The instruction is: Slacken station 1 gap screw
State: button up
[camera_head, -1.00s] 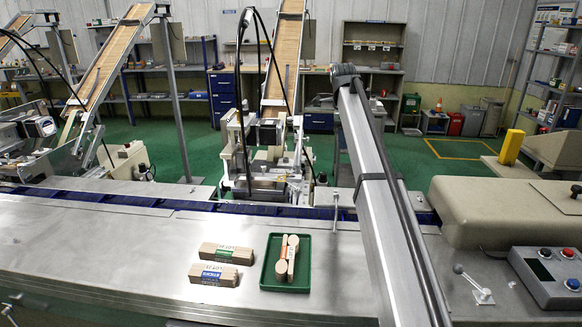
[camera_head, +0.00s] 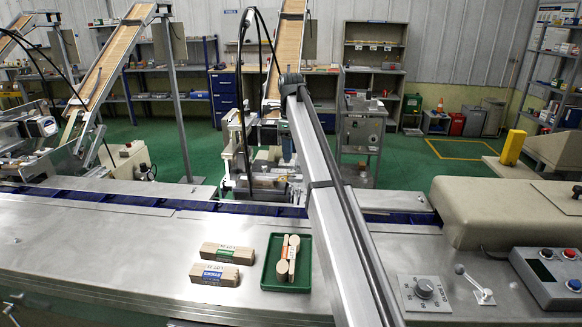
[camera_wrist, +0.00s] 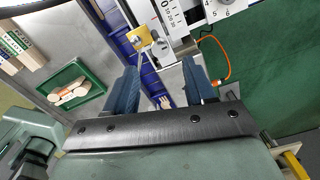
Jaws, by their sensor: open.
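In the wrist view my gripper (camera_wrist: 161,75) is open and empty, its two blue fingers apart above the conveyor edge. Beyond the fingertips is a station's metalwork with a ruled scale (camera_wrist: 170,14), a numbered white dial (camera_wrist: 222,8) and a yellow plate (camera_wrist: 139,38). A small silver, knob-like part (camera_wrist: 161,47) lies just past the fingertips; I cannot tell if it is the gap screw. In the head view my arm reaches over the bench to the middle station (camera_head: 236,150) and covers its right side.
A green tray (camera_head: 306,284) with wooden rolls and labelled stick bundles (camera_head: 226,254) lie on the steel bench. A blue conveyor channel (camera_head: 115,200) runs along its far side. An orange cable (camera_wrist: 222,55) hangs by the station. A control panel (camera_head: 548,275) stands at right.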

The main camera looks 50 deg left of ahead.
aim_at(291, 171)
notch_tip(291, 171, down, 6)
jog(key=shift+f, duration=0.25)
jog(key=shift+c, duration=0.5)
grip_shut()
